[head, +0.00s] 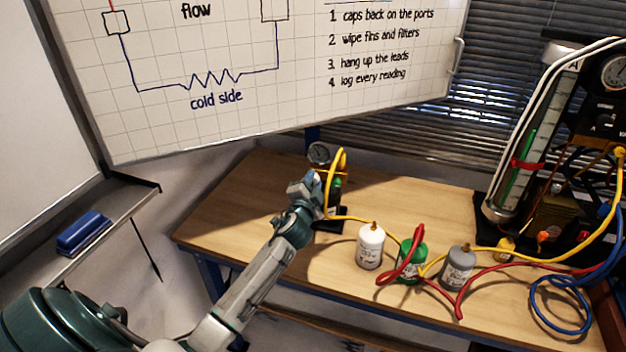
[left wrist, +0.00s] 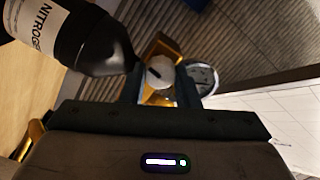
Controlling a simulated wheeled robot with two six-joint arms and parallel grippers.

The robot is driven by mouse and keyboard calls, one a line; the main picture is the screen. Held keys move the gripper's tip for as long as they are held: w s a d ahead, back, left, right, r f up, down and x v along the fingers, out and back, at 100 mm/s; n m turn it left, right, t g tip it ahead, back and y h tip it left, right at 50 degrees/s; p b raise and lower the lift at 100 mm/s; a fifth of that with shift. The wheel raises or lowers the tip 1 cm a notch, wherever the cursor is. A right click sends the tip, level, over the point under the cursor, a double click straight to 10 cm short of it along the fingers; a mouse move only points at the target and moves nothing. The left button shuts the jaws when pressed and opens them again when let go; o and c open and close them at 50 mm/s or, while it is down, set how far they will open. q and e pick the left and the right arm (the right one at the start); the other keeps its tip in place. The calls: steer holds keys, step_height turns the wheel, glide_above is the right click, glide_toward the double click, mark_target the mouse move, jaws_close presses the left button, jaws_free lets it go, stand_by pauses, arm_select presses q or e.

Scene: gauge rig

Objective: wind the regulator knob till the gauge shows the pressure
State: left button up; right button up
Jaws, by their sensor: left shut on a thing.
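The pressure gauge (head: 319,153) is a small round dial on the regulator at the back of the wooden bench. Its face also shows in the left wrist view (left wrist: 203,77), too small to read. My left gripper (head: 311,184) reaches the regulator from the front left. In the left wrist view its fingers (left wrist: 156,88) are shut on the regulator knob (left wrist: 160,70), a pale round knob with a dark mark. The knob is hidden by the gripper in the head view. A black bottle labelled NITROGEN (left wrist: 90,40) stands close beside the fingers. My right gripper is not in view.
A yellow hose (head: 345,160) runs from the regulator across the bench (head: 245,205). White (head: 370,247), green (head: 411,266) and grey (head: 457,268) bottles stand right of my arm, with a red hose looped among them. A manifold rig (head: 520,160) stands far right.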

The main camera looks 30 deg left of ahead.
arm_select(q)
steer(key=m+p, duration=0.2)
steer(key=m, duration=0.3)
steer(key=shift+f+m+p, duration=0.15)
steer(key=shift+m+p, duration=0.45)
steer(key=shift+m, duration=0.9)
steer(key=o, duration=1)
steer(key=b+v, duration=0.2)
steer(key=v, duration=0.8)
steer(key=shift+s+d, duration=0.2)
steer(key=shift+s, duration=0.15)
